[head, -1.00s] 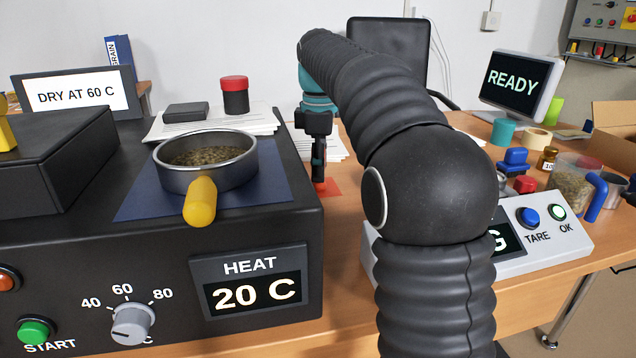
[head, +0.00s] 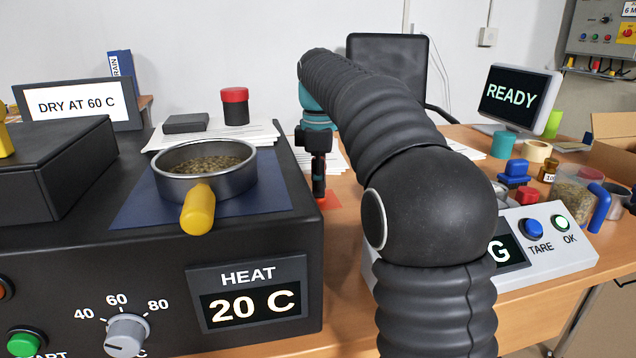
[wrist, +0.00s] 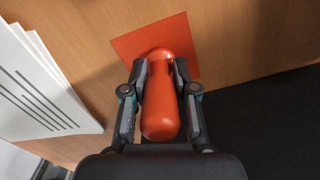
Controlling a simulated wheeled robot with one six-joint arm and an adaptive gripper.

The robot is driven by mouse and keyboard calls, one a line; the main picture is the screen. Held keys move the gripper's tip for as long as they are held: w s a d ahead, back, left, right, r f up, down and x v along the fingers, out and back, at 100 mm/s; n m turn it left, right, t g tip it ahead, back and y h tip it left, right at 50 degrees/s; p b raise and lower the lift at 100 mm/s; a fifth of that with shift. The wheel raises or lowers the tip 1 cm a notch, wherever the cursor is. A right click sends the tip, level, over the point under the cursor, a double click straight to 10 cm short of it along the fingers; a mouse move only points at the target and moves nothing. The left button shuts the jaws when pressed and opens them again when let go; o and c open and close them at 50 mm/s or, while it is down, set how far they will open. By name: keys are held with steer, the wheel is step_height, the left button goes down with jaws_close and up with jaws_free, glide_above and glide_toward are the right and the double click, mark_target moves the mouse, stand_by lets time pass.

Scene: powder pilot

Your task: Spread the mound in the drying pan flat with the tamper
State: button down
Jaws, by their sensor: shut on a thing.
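The drying pan (head: 240,186) is a round metal pan with a yellow handle (head: 198,210). It sits on a dark blue mat on top of the black heater, with a greenish-brown mound (head: 205,163) inside. My gripper (head: 318,190) is right of the heater, low over a red-orange square (wrist: 130,43) on the table. In the wrist view my gripper (wrist: 160,100) is shut on an orange rounded handle, which I take for the tamper (wrist: 160,115). The tamper's lower end is hidden, and I cannot tell whether it touches the square.
The black heater (head: 150,260) reads 20 C and stands close left of my gripper. Papers (head: 258,134) with a red-capped jar (head: 235,106) lie behind the pan. A scale (head: 560,255), a beaker and small items stand at the right.

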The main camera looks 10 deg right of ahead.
steer(key=shift+r+p, duration=2.5)
steer(key=shift+p, duration=0.25)
